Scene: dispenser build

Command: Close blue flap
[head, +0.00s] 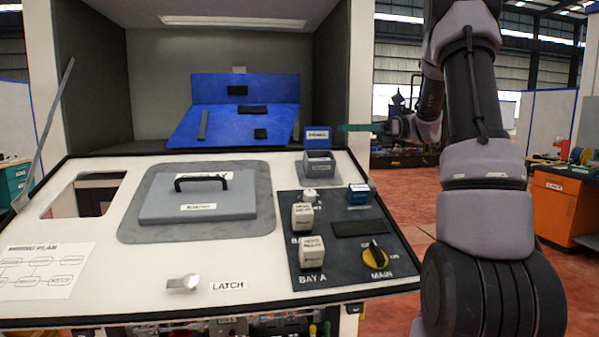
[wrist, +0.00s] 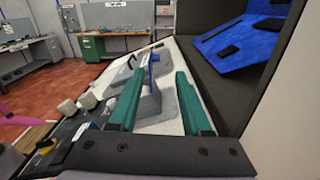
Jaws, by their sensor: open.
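A small blue flap (head: 316,136) with a white label stands upright at the back of a small grey open box (head: 319,165) on the console. In the wrist view, a blue piece that looks like this flap (wrist: 146,72) shows between the fingers. My gripper (head: 352,127) is to the right of the flap at about its height, apart from it. Its teal fingers (wrist: 160,72) are spread and hold nothing.
A blue panel (head: 225,125) with black pads lies inside the grey cabinet behind. A grey lid with a handle (head: 197,202) lies on the console. White blocks (head: 311,250), a blue block (head: 359,194) and a yellow-black knob (head: 375,252) stand on the dark panel.

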